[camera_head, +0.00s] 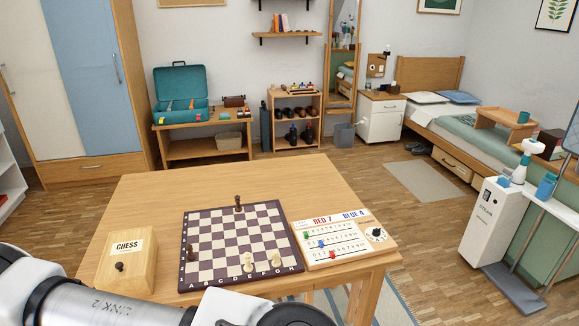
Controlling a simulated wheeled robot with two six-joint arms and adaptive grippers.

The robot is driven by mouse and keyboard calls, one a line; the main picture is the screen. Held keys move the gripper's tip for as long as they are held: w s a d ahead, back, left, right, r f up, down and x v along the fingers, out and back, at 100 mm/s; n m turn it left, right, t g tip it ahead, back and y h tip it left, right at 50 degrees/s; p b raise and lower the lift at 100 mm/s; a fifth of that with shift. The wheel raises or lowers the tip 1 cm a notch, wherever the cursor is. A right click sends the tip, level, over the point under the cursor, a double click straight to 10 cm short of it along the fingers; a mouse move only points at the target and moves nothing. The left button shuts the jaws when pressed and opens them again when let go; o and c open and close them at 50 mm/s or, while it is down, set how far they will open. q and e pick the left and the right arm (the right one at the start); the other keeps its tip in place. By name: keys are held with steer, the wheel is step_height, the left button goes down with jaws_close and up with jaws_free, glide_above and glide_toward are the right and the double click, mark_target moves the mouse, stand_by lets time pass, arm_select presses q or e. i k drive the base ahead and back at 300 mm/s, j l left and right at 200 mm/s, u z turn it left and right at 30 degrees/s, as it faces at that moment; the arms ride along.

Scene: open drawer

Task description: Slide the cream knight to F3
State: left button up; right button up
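A dark-and-cream chessboard (184,284) lies on the wooden table, with file letters along its near edge. Two cream pieces stand near that edge, one around the D/E files (248,261) and one around the F/G files (275,259). They are too small to tell which is the knight, and their exact squares are unclear. A dark piece (238,204) stands at the far edge and another dark piece (190,252) at the left edge. Neither gripper is in view; only links of my arm show along the bottom edge.
A wooden box marked CHESS (127,273) sits left of the board. A score board with colored sliders and a dial (334,262) sits right of it. The table (160,193) is bare beyond the board.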

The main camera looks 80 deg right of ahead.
mark_target(276, 262)
steer(key=z, duration=2.6)
